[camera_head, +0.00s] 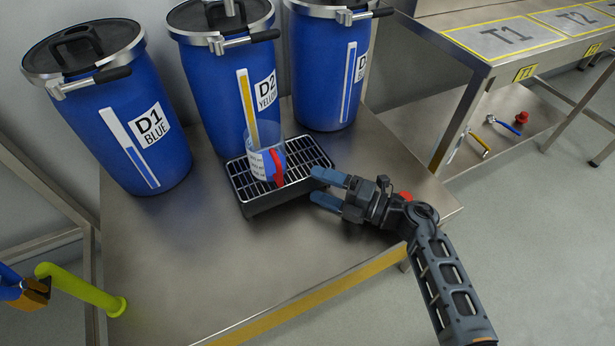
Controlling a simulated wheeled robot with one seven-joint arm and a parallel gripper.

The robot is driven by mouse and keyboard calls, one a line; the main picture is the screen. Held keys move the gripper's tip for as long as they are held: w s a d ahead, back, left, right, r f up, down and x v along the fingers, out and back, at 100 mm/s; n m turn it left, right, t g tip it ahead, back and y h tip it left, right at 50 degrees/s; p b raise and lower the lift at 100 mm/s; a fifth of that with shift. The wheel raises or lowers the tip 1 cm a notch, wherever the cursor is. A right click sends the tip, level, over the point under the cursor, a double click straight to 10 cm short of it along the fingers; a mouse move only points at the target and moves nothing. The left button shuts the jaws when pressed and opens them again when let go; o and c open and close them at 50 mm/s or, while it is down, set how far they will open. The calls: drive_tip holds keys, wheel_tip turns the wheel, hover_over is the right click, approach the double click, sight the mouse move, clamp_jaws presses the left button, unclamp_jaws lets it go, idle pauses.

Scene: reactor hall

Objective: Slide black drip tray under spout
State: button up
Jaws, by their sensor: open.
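The black drip tray (262,206) with a metal grate lies on the steel table in front of the middle blue drum, D2 YELLOW (209,98). A clear beaker with a red handle (277,167) stands on the grate. My gripper (318,187) is at the tray's right front side, its two blue fingers apart and pointing left toward the tray. I cannot tell whether the fingers touch the tray or straddle its edge. The spout of the drum is not clearly visible; the beaker stands in front of the drum's lower part.
Drums D1 BLUE (119,120) and a third blue one (325,78) flank the middle drum. The steel table (180,262) is clear at the front left. A bench with T1 and T2 zones (505,38) stands right. A yellow-green pipe (80,288) is at lower left.

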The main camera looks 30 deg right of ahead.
drive_tip(key=shift+f+v, duration=0.15)
drive_tip(key=shift+v, duration=0.65)
drive_tip(key=shift+f+v, duration=0.2)
drive_tip(key=shift+v, duration=0.6)
drive_tip(key=shift+a, duration=0.1)
